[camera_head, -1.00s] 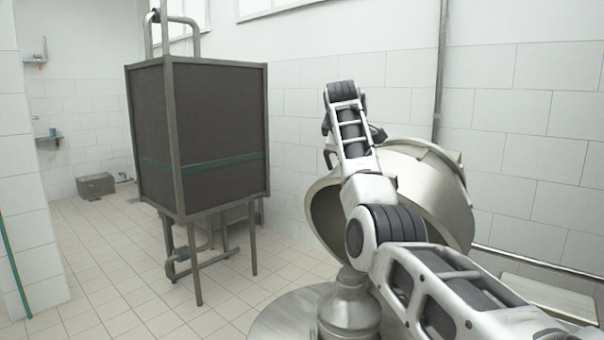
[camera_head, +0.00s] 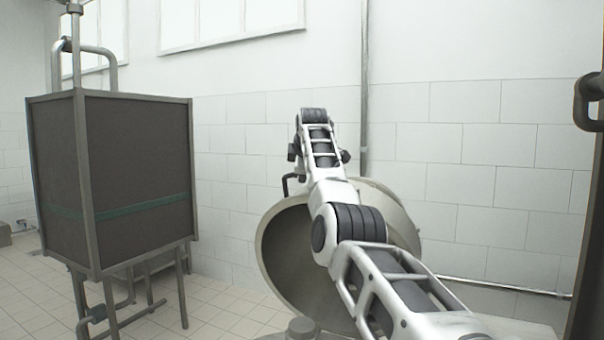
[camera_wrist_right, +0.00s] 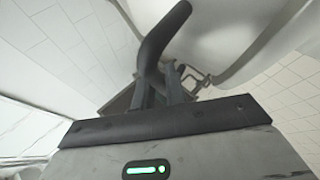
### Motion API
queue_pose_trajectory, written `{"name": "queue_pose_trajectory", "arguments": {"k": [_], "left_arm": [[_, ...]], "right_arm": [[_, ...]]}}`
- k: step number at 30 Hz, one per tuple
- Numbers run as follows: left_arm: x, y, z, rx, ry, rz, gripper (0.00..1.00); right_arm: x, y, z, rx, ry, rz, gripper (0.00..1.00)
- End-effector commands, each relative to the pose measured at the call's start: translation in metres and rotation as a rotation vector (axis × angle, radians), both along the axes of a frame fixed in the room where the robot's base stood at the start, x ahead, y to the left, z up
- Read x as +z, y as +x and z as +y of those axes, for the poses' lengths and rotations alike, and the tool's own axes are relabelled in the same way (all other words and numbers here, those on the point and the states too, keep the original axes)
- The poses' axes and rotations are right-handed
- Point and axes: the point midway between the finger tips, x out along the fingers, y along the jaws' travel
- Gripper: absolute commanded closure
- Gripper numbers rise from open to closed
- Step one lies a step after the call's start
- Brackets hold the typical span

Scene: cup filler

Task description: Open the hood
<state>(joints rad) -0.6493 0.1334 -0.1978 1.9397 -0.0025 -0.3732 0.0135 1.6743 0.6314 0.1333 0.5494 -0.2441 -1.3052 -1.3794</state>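The hood (camera_head: 285,255) is a large metal dome right of centre in the head view. It is tilted up, with its hollow inside facing left. My right arm crosses in front of it and hides much of its right part. A dark curved handle (camera_wrist_right: 163,38) rises between the two fingers of my right gripper (camera_wrist_right: 163,82) in the wrist view. The fingers stand close together on either side of it and look shut on it. In the head view, a dark handle loop (camera_head: 288,184) shows at the hood's upper rim. My left gripper is out of view.
A dark boxy cabinet (camera_head: 135,170) on metal legs stands at the left. A tiled wall (camera_head: 460,165) with a vertical pipe (camera_head: 364,90) is behind the hood. A dark frame with a bracket (camera_head: 590,100) is at the right edge. Tiled floor shows between cabinet and hood.

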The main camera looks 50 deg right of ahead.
Motion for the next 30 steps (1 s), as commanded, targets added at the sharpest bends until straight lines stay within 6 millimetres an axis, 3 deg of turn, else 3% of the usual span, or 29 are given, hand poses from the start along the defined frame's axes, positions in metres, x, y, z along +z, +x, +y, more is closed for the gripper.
{"name": "queue_pose_trajectory", "arguments": {"k": [1,2,11,16,30], "left_arm": [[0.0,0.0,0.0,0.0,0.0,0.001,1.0],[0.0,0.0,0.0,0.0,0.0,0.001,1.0],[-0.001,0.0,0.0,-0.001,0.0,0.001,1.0],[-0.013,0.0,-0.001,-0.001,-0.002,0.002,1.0],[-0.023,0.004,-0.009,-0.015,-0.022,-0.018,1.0]], "right_arm": [[-0.002,0.001,0.002,0.004,0.004,0.002,0.74],[-0.002,0.001,0.002,0.004,0.004,0.002,0.66],[-0.001,0.0,0.002,0.001,0.004,0.003,0.66],[0.006,-0.008,0.009,0.001,0.001,0.0,0.66],[0.077,-0.069,0.067,0.002,0.0,-0.005,0.66]]}}
